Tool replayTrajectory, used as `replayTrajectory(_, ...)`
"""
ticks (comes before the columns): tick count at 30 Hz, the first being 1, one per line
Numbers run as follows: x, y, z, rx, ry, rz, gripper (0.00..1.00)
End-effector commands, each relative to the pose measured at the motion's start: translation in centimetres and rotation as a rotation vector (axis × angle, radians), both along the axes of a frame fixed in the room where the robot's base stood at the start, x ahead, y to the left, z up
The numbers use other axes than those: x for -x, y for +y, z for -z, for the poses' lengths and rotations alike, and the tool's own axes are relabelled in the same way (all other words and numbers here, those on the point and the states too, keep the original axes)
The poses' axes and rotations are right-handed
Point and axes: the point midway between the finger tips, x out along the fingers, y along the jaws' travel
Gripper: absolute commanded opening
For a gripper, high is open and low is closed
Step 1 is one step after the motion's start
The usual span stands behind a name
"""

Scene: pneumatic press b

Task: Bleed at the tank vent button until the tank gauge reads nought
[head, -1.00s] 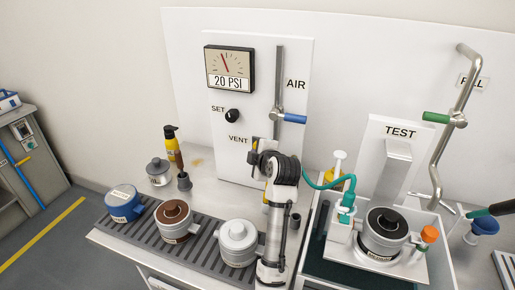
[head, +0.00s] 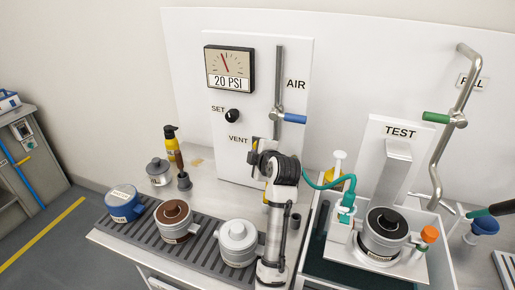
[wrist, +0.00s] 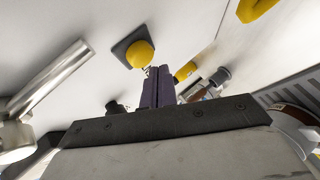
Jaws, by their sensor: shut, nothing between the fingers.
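The tank gauge (head: 229,68) on the white panel shows 20 PSI on its plate, with its needle a little left of upright. The VENT label (head: 238,139) is lower on the panel, and my arm covers most of what is beside it. In the wrist view a yellow domed button (wrist: 140,54) sits on a dark square plate. My gripper (wrist: 158,72) is shut and empty, its purple fingertips close to the button's lower edge. I cannot tell whether they touch it. In the head view my arm hides the fingers.
A black SET knob (head: 232,115) and a blue-handled AIR lever (head: 289,118) are above the vent area. Several lidded pots, one with a brown top (head: 174,216), stand on the grooved bench. A teal hose (head: 325,183) and the TEST stand (head: 400,135) are at the right.

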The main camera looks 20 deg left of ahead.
Motion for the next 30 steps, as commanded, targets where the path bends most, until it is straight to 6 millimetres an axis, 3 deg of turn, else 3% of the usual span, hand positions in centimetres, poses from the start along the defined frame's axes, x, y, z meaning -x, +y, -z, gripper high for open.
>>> replayTrajectory(30,-0.86,-0.04,0.02,0.0,0.0,0.0,0.0)
